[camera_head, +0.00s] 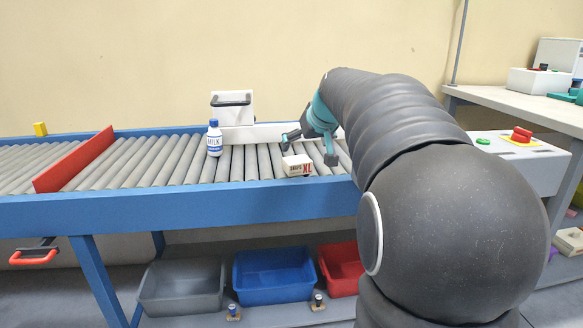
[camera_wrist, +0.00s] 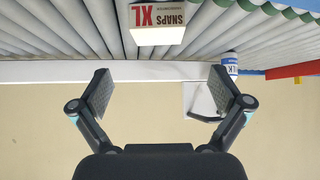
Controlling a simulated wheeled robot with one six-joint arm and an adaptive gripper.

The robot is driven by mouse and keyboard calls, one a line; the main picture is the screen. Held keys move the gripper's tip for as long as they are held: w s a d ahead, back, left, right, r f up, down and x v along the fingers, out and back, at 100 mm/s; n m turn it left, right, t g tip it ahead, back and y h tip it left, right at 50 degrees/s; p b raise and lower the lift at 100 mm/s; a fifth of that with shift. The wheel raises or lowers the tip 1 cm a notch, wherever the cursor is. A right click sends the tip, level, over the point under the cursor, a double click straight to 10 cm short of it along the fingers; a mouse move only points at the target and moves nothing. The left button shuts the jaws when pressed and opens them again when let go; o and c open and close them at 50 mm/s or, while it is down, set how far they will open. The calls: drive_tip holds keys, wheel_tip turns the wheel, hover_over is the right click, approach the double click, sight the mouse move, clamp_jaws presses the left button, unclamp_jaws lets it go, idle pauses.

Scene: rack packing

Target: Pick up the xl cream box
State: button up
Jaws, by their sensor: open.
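No finger visibly touches the box.
A milk bottle (camera_head: 214,138) stands on the rollers left of the box. A red divider bar (camera_head: 75,161) crosses the conveyor (camera_head: 180,196) further left. A white device (camera_head: 232,107) stands behind the rollers. Grey, blue (camera_head: 274,276) and red bins sit below.

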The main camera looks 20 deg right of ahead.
sight(297, 159)
drive_tip(key=x, duration=0.4)
drive_tip(key=shift+x, duration=2.7)
drive_tip(key=shift+s+d+f, duration=0.15)
drive_tip(key=shift+s, duration=0.05)
drive_tip(key=c, duration=1.2)
drive_tip(key=shift+c, duration=0.2)
